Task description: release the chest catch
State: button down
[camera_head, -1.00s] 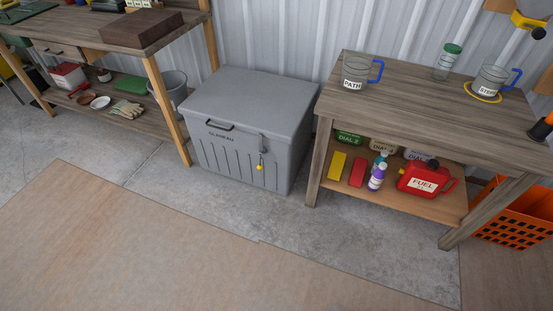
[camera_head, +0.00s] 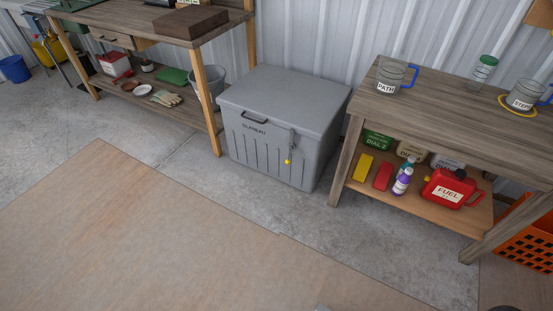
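A grey chest (camera_head: 280,128) stands on the concrete floor against the corrugated wall, between two wooden benches. Its lid is down. A dark handle (camera_head: 254,117) sits on the front near the top left. The catch (camera_head: 292,140) is on the front, right of the middle, with a small yellow piece (camera_head: 288,161) at its lower end. It is too small to tell whether the catch is fastened. My gripper cannot be made out in the view.
The right bench (camera_head: 440,113) carries mugs and a green-lidded jar, with a red fuel can (camera_head: 449,188) on its lower shelf. The left bench (camera_head: 212,35) has a grey bucket (camera_head: 209,84) under it. An orange crate (camera_head: 525,238) stands at right. Floor before the chest is clear.

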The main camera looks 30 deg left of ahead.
aim_at(288, 161)
jog(key=u, duration=1.3)
jog(key=i, duration=1)
jog(key=u, duration=0.05)
